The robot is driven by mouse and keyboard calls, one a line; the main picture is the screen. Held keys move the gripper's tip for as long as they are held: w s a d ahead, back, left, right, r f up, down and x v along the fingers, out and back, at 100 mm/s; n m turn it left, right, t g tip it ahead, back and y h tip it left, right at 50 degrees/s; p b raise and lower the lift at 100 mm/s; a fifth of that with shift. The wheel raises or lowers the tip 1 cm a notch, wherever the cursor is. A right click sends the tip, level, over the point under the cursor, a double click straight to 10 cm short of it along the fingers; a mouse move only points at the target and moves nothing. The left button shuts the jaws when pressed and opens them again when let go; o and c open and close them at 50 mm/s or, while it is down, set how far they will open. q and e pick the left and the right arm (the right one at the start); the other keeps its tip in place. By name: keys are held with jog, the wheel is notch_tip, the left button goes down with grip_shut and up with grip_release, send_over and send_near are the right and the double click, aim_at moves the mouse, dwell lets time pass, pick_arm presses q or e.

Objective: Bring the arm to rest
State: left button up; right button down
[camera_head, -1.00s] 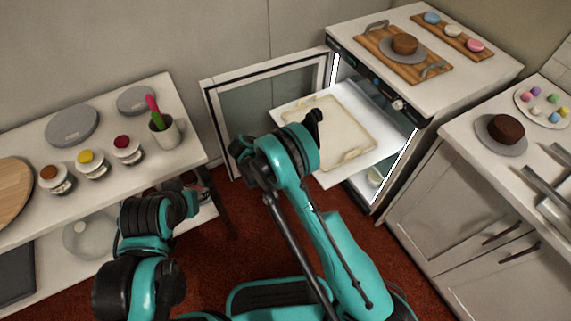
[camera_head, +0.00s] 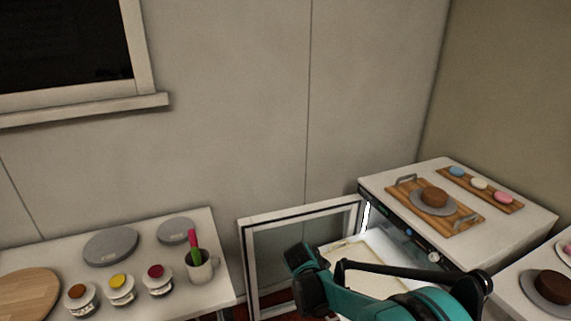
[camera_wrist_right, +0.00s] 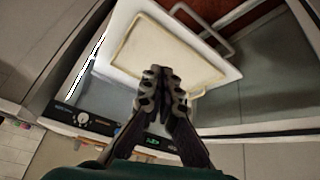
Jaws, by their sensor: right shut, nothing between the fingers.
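My right gripper (camera_wrist_right: 160,95) shows in the right wrist view, its black fingers together and empty. It appears over the pulled-out white shelf (camera_wrist_right: 118,27) and the cream tray (camera_wrist_right: 165,52) on it; whether it touches them I cannot tell. In the head view my teal and black right arm (camera_head: 335,297) crosses the lower right, in front of the open oven and part of the cream tray (camera_head: 350,252). The right fingers cannot be made out there. My left gripper is out of view.
The oven door (camera_head: 300,245) stands open. On the oven top are a wooden tray (camera_head: 407,187) with a cake on a plate and a board (camera_head: 448,180) with macarons. At left, a table (camera_head: 215,292) holds jars, grey discs and a mug. Another cake (camera_head: 552,286) stands at right.

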jog(key=s+d+r+n+t+y, duration=0.1)
jog(key=s+d+r+n+y, duration=0.2)
jog(key=s+r, duration=0.65)
jog(key=s+d+r+n+t+y, duration=0.1)
jog(key=s+n, duration=0.4)
jog(key=s, duration=0.9)
jog(key=shift+s+d+n+t+y, duration=0.15)
jog(key=shift+s+n+t+y, duration=0.15)
jog(key=shift+t+y, duration=0.3)
jog(key=shift+d, duration=0.1)
